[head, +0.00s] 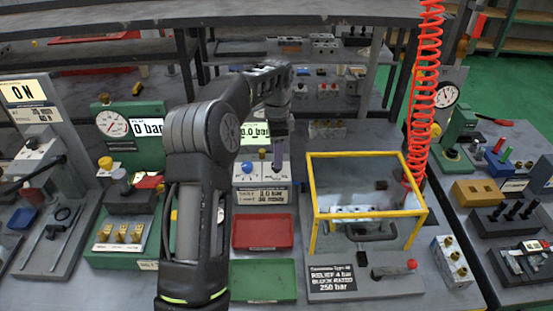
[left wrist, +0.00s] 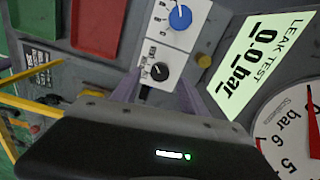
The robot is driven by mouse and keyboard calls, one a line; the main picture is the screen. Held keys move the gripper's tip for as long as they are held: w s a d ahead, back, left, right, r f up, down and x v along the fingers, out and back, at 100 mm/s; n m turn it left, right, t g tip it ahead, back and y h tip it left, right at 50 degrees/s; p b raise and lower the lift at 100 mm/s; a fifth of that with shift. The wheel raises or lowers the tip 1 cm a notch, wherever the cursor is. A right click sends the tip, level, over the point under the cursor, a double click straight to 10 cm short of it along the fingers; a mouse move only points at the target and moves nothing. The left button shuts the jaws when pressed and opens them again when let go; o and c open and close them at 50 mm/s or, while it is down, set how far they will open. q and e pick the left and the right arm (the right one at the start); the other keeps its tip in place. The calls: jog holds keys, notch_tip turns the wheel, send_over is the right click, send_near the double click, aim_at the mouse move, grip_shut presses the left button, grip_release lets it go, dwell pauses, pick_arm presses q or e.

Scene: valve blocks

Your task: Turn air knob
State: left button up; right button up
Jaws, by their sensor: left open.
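A white control block carries a blue knob (head: 247,168) on its left in the head view. The left wrist view shows the same blue knob (left wrist: 180,17) and a small black knob (left wrist: 160,71) on this block. The lettering beside the knobs is too small to read, so I cannot tell which is the air knob. My left gripper (head: 279,158) is over the block's right side, pointing down. In the left wrist view its open fingers (left wrist: 158,84) stand on either side of the black knob; contact is not clear. My right gripper is not in view.
A leak test display (left wrist: 268,65) reads 0.0 bar beside a round gauge (left wrist: 300,125). Red (head: 263,231) and green (head: 263,281) trays lie in front of the block. A yellow-framed clear guard (head: 312,205) stands to the right. A red coiled hose (head: 424,90) hangs behind it.

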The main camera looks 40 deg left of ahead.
pick_arm(q)
jog(key=shift+f, duration=1.6)
jog(key=shift+c, duration=0.3)
grip_shut()
